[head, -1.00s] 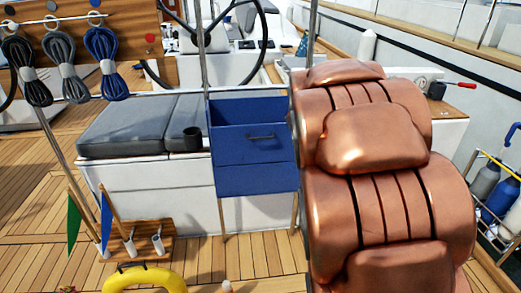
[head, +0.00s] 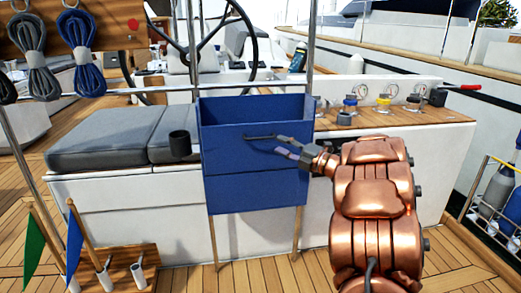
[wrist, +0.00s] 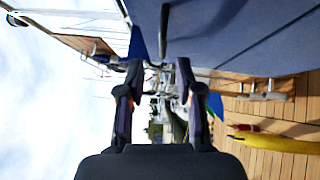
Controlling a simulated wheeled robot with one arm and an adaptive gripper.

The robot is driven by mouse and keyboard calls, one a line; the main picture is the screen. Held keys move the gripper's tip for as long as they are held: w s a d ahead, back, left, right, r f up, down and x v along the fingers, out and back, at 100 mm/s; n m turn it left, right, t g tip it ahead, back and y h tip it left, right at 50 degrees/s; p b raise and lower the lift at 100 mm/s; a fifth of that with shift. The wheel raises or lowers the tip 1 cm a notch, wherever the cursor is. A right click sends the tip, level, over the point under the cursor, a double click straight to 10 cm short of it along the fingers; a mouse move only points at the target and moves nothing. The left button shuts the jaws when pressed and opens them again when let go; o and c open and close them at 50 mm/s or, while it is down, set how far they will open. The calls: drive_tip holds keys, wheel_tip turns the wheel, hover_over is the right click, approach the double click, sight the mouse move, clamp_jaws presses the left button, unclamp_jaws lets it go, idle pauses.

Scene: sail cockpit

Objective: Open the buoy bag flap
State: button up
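The blue buoy bag (head: 253,185) hangs between metal posts beside the cockpit seat. Its front flap (head: 225,142) hangs down, with a dark bar handle (head: 258,137) near its upper part. My gripper (head: 279,145) is in front of the flap, at the right end of the handle. In the wrist view, the fingers of my gripper (wrist: 159,68) are spread apart with nothing held between them. The handle (wrist: 164,32) shows just beyond the fingertips, against the blue bag (wrist: 235,30). I cannot tell whether a finger touches it.
A grey cushioned bench (head: 105,140) with a black cup holder (head: 180,143) is left of the bag. A wooden shelf with winches (head: 383,105) is to the right. Flags in a wooden holder (head: 115,270) stand low left. The teak deck before the bag is clear.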

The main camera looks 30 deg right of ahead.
sight(267, 142)
drive_tip(key=shift+n+y, duration=0.3)
drive_tip(key=shift+y, duration=0.1)
drive_tip(key=x, duration=0.4)
drive_tip(key=b+x, duration=0.1)
drive_tip(key=x, duration=0.1)
drive_tip(key=shift+a+f, duration=0.2)
drive_tip(key=shift+f, duration=0.25)
drive_tip(key=shift+w+a+r, duration=0.25)
drive_tip(key=shift+w, duration=0.35)
clamp_jaws()
